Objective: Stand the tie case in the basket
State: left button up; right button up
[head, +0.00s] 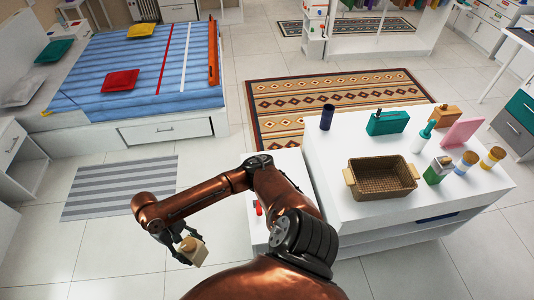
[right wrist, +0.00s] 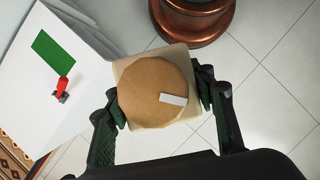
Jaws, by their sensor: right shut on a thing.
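The wicker basket (head: 350,177) stands on the white island top, and it looks empty. My right gripper (head: 188,240) is away to the left of the island, over the tiled floor. It is shut on a small cream-and-tan block-like thing (head: 193,251), perhaps the tie case; I cannot tell for sure. In the right wrist view this thing (right wrist: 150,92) shows a rounded tan face with a white label on a squarish cream body, between both fingers. My left gripper is not in view.
The white island (head: 330,158) also bears a dark blue cylinder (head: 327,117), a teal case (head: 388,122), a pink panel (head: 462,132) and several bottles and jars right of the basket. A lower white unit (right wrist: 30,105) with a red item (right wrist: 64,84) adjoins the island's left side.

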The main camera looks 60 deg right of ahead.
aim_at(376, 184)
jog(key=u, duration=1.45)
jog(key=k, duration=1.15)
jog(key=z, duration=2.4)
